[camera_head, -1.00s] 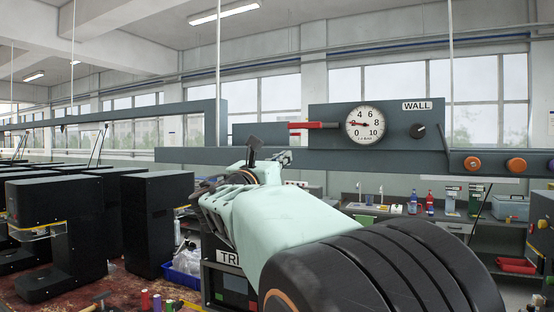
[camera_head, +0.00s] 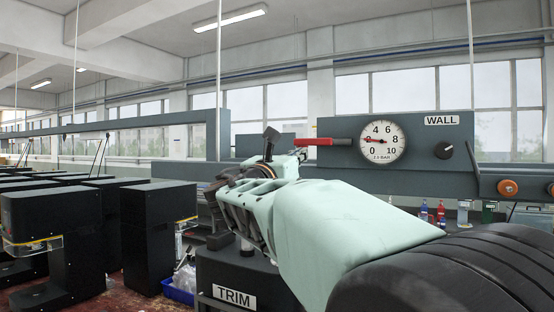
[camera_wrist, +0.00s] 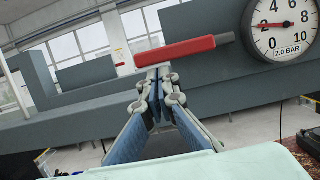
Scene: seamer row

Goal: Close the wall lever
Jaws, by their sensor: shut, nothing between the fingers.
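The wall lever has a red handle (camera_head: 325,141) that lies horizontal, pointing left from the pressure gauge (camera_head: 383,141) on the grey panel marked WALL (camera_head: 441,120). In the wrist view the red handle (camera_wrist: 175,51) crosses above the fingertips, with its grey stem at the right end. My gripper (camera_head: 300,152) is shut and empty, just below the handle's left part. In the wrist view its fingertips (camera_wrist: 156,74) meet close under the handle; I cannot tell if they touch it. The gauge needle points left, near 2.
A black knob (camera_head: 443,150) sits right of the gauge, and orange buttons (camera_head: 508,188) are on the rail at right. A grey beam runs behind the gripper. A TRIM unit (camera_head: 234,297) stands below my arm. Black machines (camera_head: 100,230) fill the left.

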